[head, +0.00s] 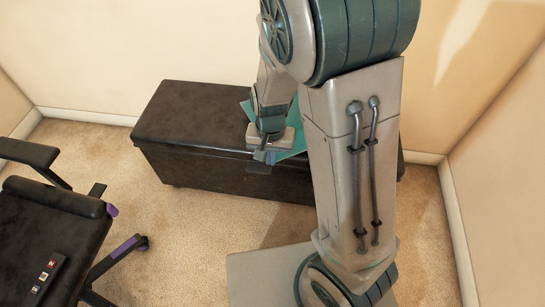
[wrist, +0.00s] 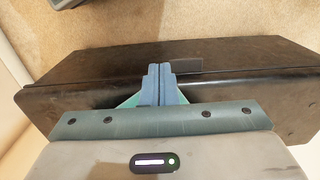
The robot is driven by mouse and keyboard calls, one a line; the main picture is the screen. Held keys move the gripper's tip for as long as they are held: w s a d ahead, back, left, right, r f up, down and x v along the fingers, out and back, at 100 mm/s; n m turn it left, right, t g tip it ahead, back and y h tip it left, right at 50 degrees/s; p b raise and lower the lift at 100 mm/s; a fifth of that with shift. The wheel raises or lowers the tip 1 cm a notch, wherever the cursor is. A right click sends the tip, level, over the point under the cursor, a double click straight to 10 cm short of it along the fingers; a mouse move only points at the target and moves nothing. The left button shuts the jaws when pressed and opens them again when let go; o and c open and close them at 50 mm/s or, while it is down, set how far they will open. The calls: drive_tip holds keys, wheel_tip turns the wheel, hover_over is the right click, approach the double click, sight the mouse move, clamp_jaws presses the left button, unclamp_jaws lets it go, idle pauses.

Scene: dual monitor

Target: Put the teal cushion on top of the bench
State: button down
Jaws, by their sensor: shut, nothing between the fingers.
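The bench (head: 185,115) is a long dark brown box against the back wall; it also fills the middle of the wrist view (wrist: 80,68). The teal cushion (head: 299,141) shows as flat teal patches around my gripper and appears to lie on the bench top. My arm hides most of it. In the wrist view, small parts of the cushion (wrist: 131,102) show beside the fingers. My gripper (head: 262,155) is shut and empty, pointing down by the bench's front edge. Its closed blue-grey fingers (wrist: 159,70) show in the wrist view.
Beige carpet (head: 190,240) lies clear between chair and bench. Walls close in behind and at right.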

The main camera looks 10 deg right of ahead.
wheel_tip(320, 180, down, 11)
drive_tip(key=b, duration=0.6)
drive_tip(key=shift+w+d+r, duration=0.15)
drive_tip(key=shift+w+d, duration=0.05)
drive_tip(key=shift+w, duration=0.45)
drive_tip(key=shift+w+d+r, duration=0.2)
drive_tip(key=shift+w, duration=0.45)
drive_tip(key=shift+w+d+r, duration=0.15)
drive_tip(key=shift+w+d, duration=0.05)
drive_tip(key=shift+w, duration=0.45)
drive_tip(key=shift+w, duration=0.1)
